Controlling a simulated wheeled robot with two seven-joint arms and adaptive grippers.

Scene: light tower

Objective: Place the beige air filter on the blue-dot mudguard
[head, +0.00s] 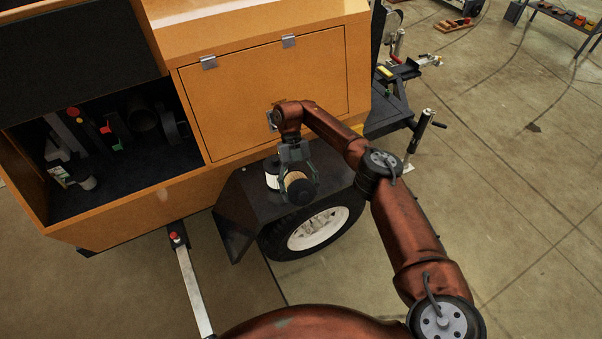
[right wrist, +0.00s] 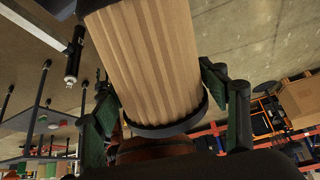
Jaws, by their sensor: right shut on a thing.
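The beige air filter (right wrist: 150,60) is a pleated cylinder with black end caps. It fills the middle of the right wrist view, between the green fingers of my right gripper (right wrist: 168,110). In the head view my right gripper (head: 295,158) is shut on the filter (head: 296,181), which is tilted over the black mudguard (head: 243,197) above the wheel. I cannot tell whether the filter touches the mudguard. A white filter with a dark top (head: 272,173) stands on the mudguard just left of it. No blue dot is visible. My left gripper is not in view.
The orange machine body (head: 265,95) with a closed panel rises behind the mudguard. An open bay (head: 125,165) with dark parts is at left. A wheel (head: 318,229) lies below the mudguard. A hitch and jack (head: 418,140) stand at right; the floor beyond is mostly clear.

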